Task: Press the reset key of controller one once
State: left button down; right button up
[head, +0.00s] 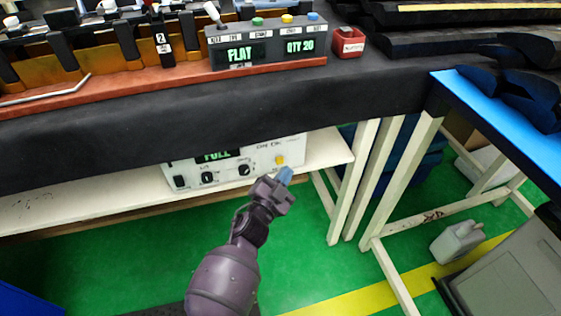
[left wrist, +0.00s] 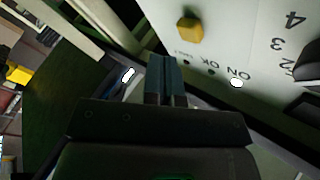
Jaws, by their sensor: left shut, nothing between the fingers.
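A white controller box (head: 232,172) stands on the shelf under the bench. Its front has a green display reading FULL (head: 216,155), dark knobs and a yellow key (head: 280,160) at the right end. The yellow key also shows in the left wrist view (left wrist: 189,29), beside small lettering and the words ON OK. My left gripper (head: 285,175) is shut and empty, just below and in front of the key. Its blue fingertips (left wrist: 165,68) show a gap from the key in the left wrist view. I cannot read a number naming the controller. My right gripper is not in view.
A dark bench edge (head: 200,115) overhangs the shelf (head: 75,208). On the bench stands a grey panel (head: 268,45) reading FLAT and QTY 20, with coloured keys, beside a red box (head: 348,42). White legs (head: 352,180) stand to the right. Green floor in front is open.

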pick_arm(q)
jog(key=shift+w+a, duration=0.1)
jog(key=shift+w, duration=0.2)
dwell(0.5)
dwell(0.9)
jog(key=shift+w, duration=0.1)
dwell(0.4)
jog(key=shift+w+a, duration=0.15)
jog(key=shift+w, duration=0.15)
